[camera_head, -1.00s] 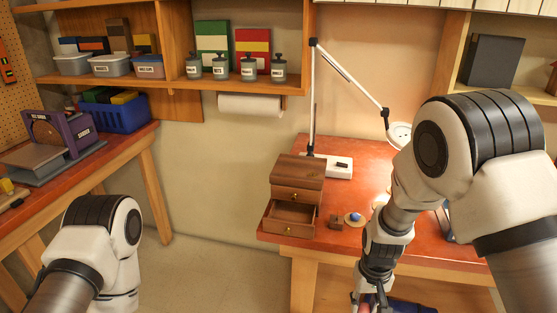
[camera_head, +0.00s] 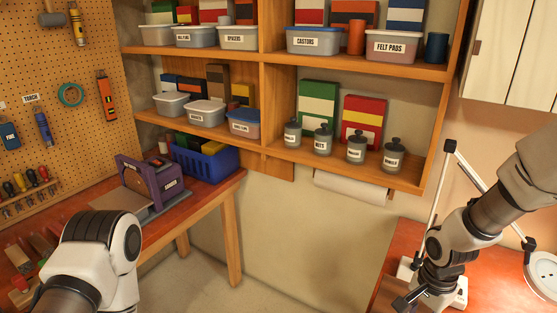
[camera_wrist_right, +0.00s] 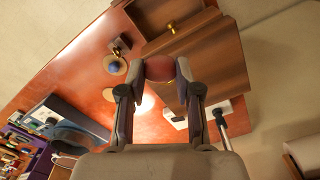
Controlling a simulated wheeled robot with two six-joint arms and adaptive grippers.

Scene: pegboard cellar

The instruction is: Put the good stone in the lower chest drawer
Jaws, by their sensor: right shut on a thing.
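In the right wrist view my right gripper (camera_wrist_right: 160,72) is shut on a reddish rounded stone (camera_wrist_right: 159,67), held between its fingertips. The stone appears over the wooden chest (camera_wrist_right: 212,68), near its front. A brass knob (camera_wrist_right: 171,28) shows on the chest, and what looks like the open lower drawer (camera_wrist_right: 160,12) is at the top edge, partly cut off. A blue stone (camera_wrist_right: 115,67) sits on a round dish beside the chest. The head view does not show the chest. My left gripper is out of view; only its arm shows.
A small brown block (camera_wrist_right: 119,46) is near the blue stone. In the head view, a lamp (camera_head: 440,200) rises beside my right arm. Shelves (camera_head: 285,165) with jars and bins hang above. A sander (camera_head: 150,185) and blue crate (camera_head: 205,163) stand on the left bench.

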